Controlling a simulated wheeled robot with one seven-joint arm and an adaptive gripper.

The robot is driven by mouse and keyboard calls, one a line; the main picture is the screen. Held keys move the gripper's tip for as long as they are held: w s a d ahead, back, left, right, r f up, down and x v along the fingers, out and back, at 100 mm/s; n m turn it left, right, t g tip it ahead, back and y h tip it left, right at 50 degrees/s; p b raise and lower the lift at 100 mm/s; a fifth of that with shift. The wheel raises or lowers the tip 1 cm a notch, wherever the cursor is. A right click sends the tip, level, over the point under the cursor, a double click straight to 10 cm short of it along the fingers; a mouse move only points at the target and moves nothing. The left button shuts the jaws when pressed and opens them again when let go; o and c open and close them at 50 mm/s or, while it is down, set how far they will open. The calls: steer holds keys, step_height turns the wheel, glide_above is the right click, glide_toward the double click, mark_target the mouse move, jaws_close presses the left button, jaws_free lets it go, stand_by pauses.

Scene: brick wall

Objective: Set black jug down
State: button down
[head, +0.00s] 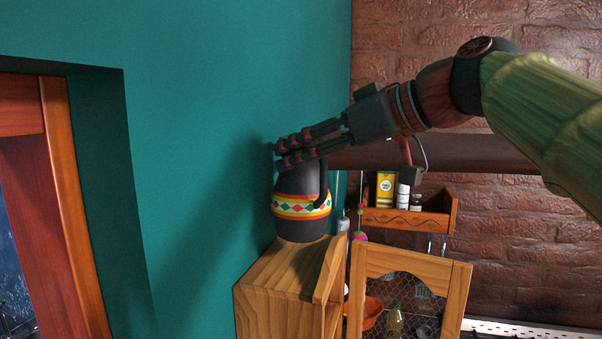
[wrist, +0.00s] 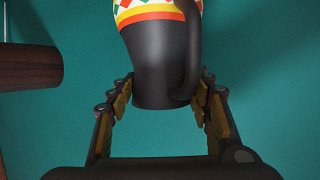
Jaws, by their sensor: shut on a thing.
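The black jug (head: 301,231) has a red, yellow and white band with coloured diamonds around its body. It is upright at the teal wall, with its base at the top of the wooden cabinet (head: 277,270). I cannot tell for sure whether the base touches the wood. My gripper (head: 279,152) reaches in from the right and is shut on the jug's upper part. In the wrist view, the jug (wrist: 160,60) sits between both fingers, its handle towards the right finger. Part of the jug's top is hidden by the fingers in the head view.
A wooden shelf (head: 408,219) with a yellow box (head: 385,189) and small bottles is on the brick wall to the right. A mesh-fronted cabinet door (head: 458,300) stands below it. A wooden frame (head: 75,200) is at the left.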

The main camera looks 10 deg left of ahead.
mark_target(315, 167)
steer(key=shift+a+f+p, duration=0.2)
steer(key=shift+f+p, duration=0.3)
steer(key=shift+f, duration=1.2)
steer(key=shift+f+b, duration=0.25)
steer(key=shift+b, duration=0.05)
steer(key=c, duration=0.8)
jaws_free()
steer(key=shift+c, duration=0.2)
